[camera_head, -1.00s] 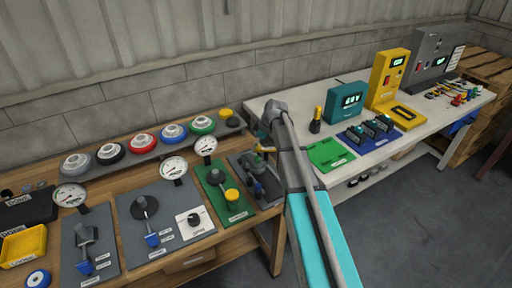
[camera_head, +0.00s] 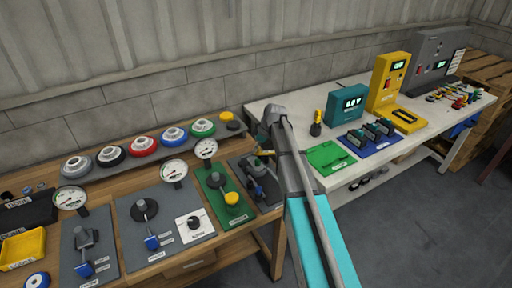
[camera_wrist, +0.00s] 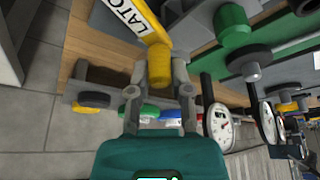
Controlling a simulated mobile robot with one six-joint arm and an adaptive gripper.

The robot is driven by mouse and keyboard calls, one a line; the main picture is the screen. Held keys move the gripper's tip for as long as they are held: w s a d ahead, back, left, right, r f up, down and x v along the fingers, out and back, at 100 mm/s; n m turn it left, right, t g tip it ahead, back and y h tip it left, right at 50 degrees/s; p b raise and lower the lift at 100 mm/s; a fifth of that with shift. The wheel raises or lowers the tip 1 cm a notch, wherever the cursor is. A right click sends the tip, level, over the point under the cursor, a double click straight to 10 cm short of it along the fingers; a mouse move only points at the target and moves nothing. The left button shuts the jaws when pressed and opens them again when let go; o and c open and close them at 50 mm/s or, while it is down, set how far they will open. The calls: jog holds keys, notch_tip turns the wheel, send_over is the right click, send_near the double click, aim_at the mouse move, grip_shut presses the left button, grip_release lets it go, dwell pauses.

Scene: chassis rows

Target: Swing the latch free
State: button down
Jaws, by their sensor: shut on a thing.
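The latch is a yellow bar (camera_wrist: 147,20) with a yellow knob-like end (camera_wrist: 158,66), on a grey plate with a label partly reading "LATC" in the wrist view. My gripper (camera_wrist: 158,90) is shut on the yellow end, one grey finger on each side. In the head view the dark grey latch plate (camera_head: 272,199) lies at the right end of the wooden bench, with a dark mechanism on it. A bit of yellow (camera_head: 264,152) shows beside my arm there. My arm hides part of the latch, and my gripper's fingers are hard to make out in that view.
A green plate (camera_head: 216,204) with a yellow knob stands just left of the latch plate. Gauges and a grey plate (camera_head: 168,246) are farther left. A white table (camera_head: 374,166) with green and blue trays and instruments stands to the right.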

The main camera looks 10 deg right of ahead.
jog(key=shift+w+d+m, duration=0.15)
jog(key=shift+m, duration=0.15)
dwell(0.6)
jog(key=shift+w+m, duration=0.1)
jog(key=shift+m, duration=0.2)
jog(key=m, duration=0.1)
jog(key=w+m+t+h, duration=0.1)
jog(key=m, duration=0.1)
jog(key=d+m, duration=0.1)
jog(key=m, duration=0.1)
jog(key=shift+w+t+h, duration=0.3)
jog(key=shift+t+h, duration=0.1)
jog(key=shift+w+d+m+h, duration=0.15)
jog(key=shift+d+m+h, duration=0.1)
jog(key=shift+m, duration=0.55)
jog(key=shift+w+d+m+h, duration=0.15)
jog(key=shift+m+h, duration=0.15)
jog(key=shift+m, duration=0.5)
jog(key=shift+w+d+m+h, duration=0.1)
jog(key=shift+d+m+h, duration=0.15)
jog(key=shift+m, duration=0.55)
jog(key=c, duration=0.5)
grip_release()
jog(key=shift+c, duration=0.2)
jog(key=shift+w, duration=0.1)
jog(key=shift+t, duration=0.3)
